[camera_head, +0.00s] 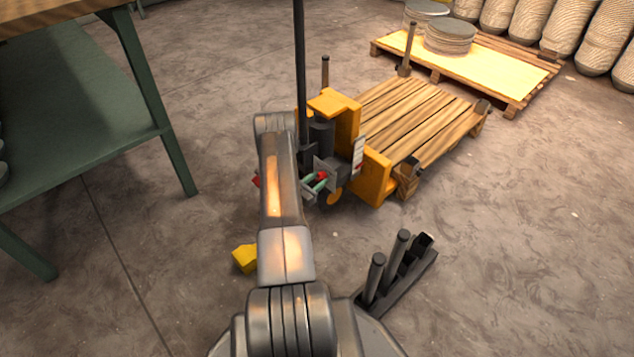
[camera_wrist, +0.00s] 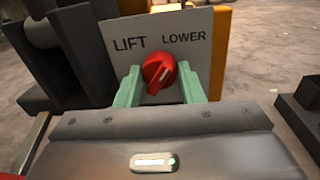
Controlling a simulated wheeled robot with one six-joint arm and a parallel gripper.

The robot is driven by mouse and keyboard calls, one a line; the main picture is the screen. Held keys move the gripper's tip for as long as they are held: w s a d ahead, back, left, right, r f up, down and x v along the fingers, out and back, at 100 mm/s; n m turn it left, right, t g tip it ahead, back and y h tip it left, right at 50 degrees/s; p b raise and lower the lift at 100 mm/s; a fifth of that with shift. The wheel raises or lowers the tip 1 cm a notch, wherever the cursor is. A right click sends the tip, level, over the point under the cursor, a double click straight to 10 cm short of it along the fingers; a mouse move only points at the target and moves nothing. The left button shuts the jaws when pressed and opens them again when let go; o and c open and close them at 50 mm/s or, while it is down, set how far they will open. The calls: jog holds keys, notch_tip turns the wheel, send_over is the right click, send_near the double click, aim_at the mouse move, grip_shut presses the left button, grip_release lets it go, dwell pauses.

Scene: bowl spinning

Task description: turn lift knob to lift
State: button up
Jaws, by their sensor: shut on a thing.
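The red lift knob (camera_wrist: 158,73) sits on a grey panel (camera_wrist: 195,22) marked LIFT at left and LOWER at right. In the head view, the knob (camera_head: 321,175) is a small red spot beside my green fingers (camera_head: 312,185), on the near side of the yellow pallet lifter (camera_head: 376,176). My arm hides part of the lifter.
A wooden pallet (camera_head: 425,115) lies on the lifter's far side. Another pallet (camera_head: 510,75) with stacked discs stands behind it. A green workbench (camera_head: 90,125) is at the left. A dark rack with upright posts (camera_head: 405,280) and a yellow block (camera_head: 244,258) are near my base.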

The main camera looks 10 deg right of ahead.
jog(key=n+b, duration=0.1)
jog(key=n, duration=0.3)
jog(key=shift+b, duration=0.4)
jog(key=n+b, duration=0.1)
jog(key=n, duration=0.2)
jog(key=shift+n+g, duration=0.3)
jog(key=shift+n, duration=0.1)
jog(key=n, duration=0.4)
jog(key=shift+w+b, duration=0.1)
jog(key=shift+b, duration=0.25)
jog(key=shift+a+n+g, duration=0.1)
jog(key=shift+n+g, duration=0.2)
jog(key=shift+n, duration=1.5)
jog(key=o, duration=1)
